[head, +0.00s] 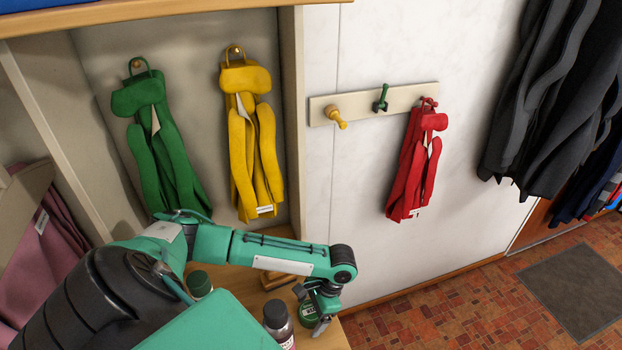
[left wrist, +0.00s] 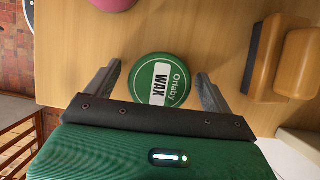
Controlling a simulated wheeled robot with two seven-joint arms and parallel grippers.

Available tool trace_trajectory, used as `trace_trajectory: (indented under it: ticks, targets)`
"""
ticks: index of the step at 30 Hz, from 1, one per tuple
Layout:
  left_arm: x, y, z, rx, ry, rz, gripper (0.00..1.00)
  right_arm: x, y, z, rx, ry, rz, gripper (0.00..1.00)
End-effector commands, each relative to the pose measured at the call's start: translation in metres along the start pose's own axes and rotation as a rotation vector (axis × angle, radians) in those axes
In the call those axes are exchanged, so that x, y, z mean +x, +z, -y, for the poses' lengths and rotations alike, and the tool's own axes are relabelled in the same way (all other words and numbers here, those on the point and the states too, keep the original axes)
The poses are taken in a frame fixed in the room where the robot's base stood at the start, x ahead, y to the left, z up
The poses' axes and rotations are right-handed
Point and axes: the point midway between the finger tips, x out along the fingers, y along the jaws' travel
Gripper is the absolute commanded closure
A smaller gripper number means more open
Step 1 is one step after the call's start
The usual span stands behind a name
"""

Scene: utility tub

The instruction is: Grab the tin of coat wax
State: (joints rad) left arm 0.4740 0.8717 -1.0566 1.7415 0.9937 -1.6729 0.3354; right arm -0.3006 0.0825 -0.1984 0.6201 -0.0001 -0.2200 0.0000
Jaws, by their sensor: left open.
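My left gripper (left wrist: 159,72) is open, with one finger on each side of the tin in the left wrist view. I cannot tell whether the fingers touch it. In the head view the left gripper (head: 324,308) hangs down at the tin. My right gripper is not in view.
A wooden brush (left wrist: 292,62) lies right of the tin in the left wrist view. A dark bottle (head: 276,317) and a green-capped container (head: 199,283) stand nearby in the head view. Green (head: 160,140), yellow (head: 250,135) and red (head: 414,165) garments hang behind.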

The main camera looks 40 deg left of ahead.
Motion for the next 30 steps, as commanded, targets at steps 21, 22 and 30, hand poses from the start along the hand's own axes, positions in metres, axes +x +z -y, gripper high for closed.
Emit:
trace_trajectory:
  ticks: [21,22,30]
  targets:
    - [-0.001,0.0,0.0,-0.001,0.0,-0.001,0.64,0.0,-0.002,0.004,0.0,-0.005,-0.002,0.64]
    - [-0.002,0.0,0.0,0.0,0.0,-0.001,0.64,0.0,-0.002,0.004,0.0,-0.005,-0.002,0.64]
    - [-0.021,0.008,0.001,-0.001,-0.001,-0.004,0.64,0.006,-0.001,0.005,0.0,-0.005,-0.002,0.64]
